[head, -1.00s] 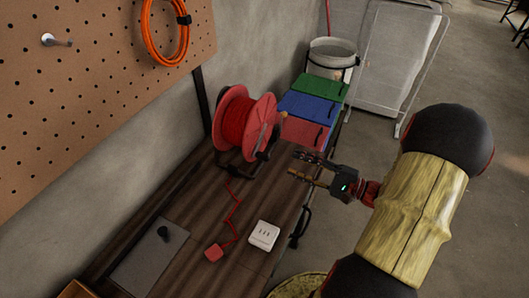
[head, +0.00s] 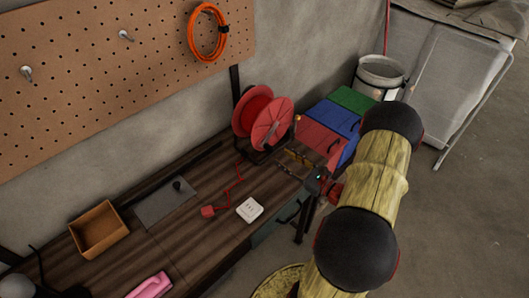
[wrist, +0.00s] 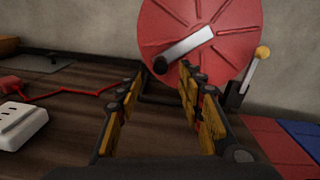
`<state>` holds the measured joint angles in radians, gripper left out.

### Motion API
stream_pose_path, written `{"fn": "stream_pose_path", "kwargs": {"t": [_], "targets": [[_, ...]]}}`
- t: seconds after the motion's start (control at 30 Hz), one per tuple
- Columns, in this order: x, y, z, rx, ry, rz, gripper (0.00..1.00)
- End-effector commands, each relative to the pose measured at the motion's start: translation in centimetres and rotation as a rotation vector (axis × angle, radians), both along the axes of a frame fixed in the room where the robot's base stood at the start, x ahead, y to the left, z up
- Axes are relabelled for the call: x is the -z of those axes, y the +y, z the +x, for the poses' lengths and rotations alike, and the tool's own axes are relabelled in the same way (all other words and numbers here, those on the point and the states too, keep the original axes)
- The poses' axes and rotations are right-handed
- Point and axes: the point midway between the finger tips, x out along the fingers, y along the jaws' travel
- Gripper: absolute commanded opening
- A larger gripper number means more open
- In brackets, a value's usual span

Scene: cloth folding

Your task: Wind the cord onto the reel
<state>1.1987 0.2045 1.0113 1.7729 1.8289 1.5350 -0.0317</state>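The red reel (head: 270,124) stands on the workbench against the wall, with red cord wound between its flanges. In the wrist view its red flange (wrist: 165,25) faces me, with a grey crank arm (wrist: 188,46) ending in a black knob (wrist: 160,65). A loose length of red cord (head: 232,188) zigzags over the bench to a red plug (head: 208,211). My gripper (head: 284,160) is open and empty, in front of the reel. In the wrist view its fingers (wrist: 161,76) are spread apart below the crank, with the knob showing between their tips.
A white socket block (head: 250,209) lies on the bench near the plug. A lever with a yellow ball (wrist: 262,53) rises right of the flange. Red, blue and green bins (head: 337,122) stand right of the reel. A wooden tray (head: 99,229) sits at left.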

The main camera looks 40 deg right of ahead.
Motion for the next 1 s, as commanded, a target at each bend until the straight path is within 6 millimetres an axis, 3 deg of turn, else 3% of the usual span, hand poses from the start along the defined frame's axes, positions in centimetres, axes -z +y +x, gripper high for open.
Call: {"fn": "stream_pose_path", "kwargs": {"t": [0.27,0.7,1.0], "targets": [[0.1,0.1,1.0,-0.002,0.011,0.065,0.38],[0.1,0.8,6.9,-0.002,0.010,0.062,0.38],[0.1,0.9,7.8,0.000,0.011,0.063,0.38]]}}
